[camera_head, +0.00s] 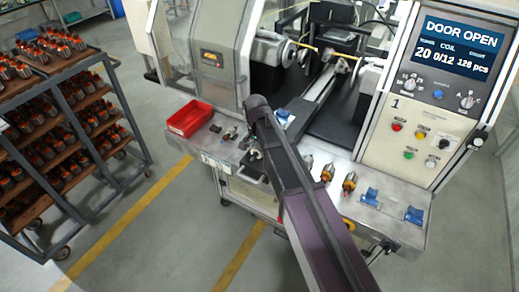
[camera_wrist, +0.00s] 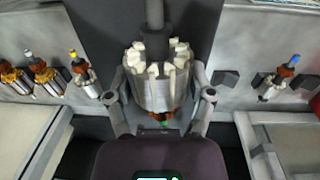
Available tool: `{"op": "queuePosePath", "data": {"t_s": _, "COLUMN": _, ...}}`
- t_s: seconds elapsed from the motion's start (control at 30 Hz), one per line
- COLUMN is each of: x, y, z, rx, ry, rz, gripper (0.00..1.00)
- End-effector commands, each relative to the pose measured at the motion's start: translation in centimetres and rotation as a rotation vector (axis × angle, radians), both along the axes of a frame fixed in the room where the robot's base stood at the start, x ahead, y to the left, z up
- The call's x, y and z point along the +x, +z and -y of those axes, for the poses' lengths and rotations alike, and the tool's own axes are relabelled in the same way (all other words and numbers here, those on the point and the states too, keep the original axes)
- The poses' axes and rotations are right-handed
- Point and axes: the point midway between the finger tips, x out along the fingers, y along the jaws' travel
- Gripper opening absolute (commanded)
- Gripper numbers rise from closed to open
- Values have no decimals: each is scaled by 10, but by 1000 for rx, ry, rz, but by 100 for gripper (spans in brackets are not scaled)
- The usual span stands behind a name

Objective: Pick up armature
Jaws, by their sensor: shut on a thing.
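The armature (camera_wrist: 158,88) in my grip shows large in the wrist view, with a pale slotted core, a grey shaft upward and a copper-brown end below. My gripper (camera_wrist: 161,108) has one finger on each side of it. In the head view my gripper is mostly hidden behind my arm, over the machine's front ledge. Other armatures lie on the ledge: two copper-wound ones (camera_head: 328,172) (camera_head: 350,181), a bare one with a yellow tip (camera_wrist: 83,76) and a bare one with a blue tip (camera_wrist: 275,80).
The machine's panel (camera_head: 459,46) reads DOOR OPEN. A rack (camera_head: 80,102) full of armatures stands left, with clear floor between.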

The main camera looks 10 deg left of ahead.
Motion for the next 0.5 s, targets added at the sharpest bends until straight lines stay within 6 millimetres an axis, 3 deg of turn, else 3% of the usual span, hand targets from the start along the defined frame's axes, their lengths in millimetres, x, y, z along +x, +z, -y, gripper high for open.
{"op": "queuePosePath", "data": {"t_s": 0.5, "x": 0, "y": 24, "z": 0, "rx": 0, "ry": 0, "rz": 0, "gripper": 8}}
